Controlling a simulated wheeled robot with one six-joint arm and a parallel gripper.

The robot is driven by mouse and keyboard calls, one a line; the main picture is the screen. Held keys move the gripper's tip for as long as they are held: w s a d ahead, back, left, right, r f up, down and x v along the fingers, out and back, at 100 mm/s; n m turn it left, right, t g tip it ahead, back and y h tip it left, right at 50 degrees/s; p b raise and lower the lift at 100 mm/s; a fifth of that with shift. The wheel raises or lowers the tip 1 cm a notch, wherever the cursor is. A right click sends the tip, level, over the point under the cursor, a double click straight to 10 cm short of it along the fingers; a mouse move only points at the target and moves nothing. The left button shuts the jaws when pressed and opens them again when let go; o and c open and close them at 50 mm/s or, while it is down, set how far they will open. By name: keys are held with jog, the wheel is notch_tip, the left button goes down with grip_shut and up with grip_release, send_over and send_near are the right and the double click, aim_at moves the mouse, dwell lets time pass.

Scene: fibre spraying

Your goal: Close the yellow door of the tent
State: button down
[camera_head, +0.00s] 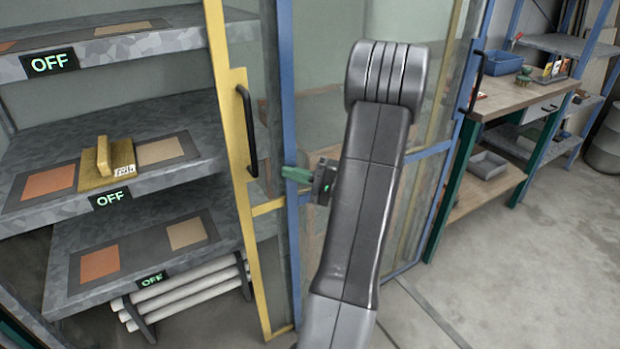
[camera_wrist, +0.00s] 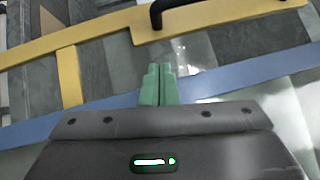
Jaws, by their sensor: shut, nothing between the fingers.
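The yellow door (camera_head: 240,165) of the tent is a yellow frame with clear panes and a black handle (camera_head: 247,130). It stands left of a blue post (camera_head: 284,120). In the wrist view, the yellow frame (camera_wrist: 115,40) crosses the top with its handle (camera_wrist: 165,12). A blue bar (camera_wrist: 235,72) runs below it. My gripper (camera_head: 288,173) has green fingers and is shut and empty. Its tips overlap the blue post, right of and lower than the handle; contact is unclear. The wrist view shows the fingers (camera_wrist: 158,72) together, pointing towards the yellow frame.
A second black handle (camera_head: 476,82) is on the frame at right. A wooden workbench (camera_head: 520,95) stands beyond. Floor at lower right is clear.

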aim_at(269, 173)
jog(key=a, duration=0.1)
jog(key=s+a, duration=0.1)
jog(key=a, duration=0.1)
jog(key=a+r, duration=0.1)
jog(key=a, duration=0.1)
jog(key=shift+s+a, duration=0.25)
jog(key=shift+s, duration=0.05)
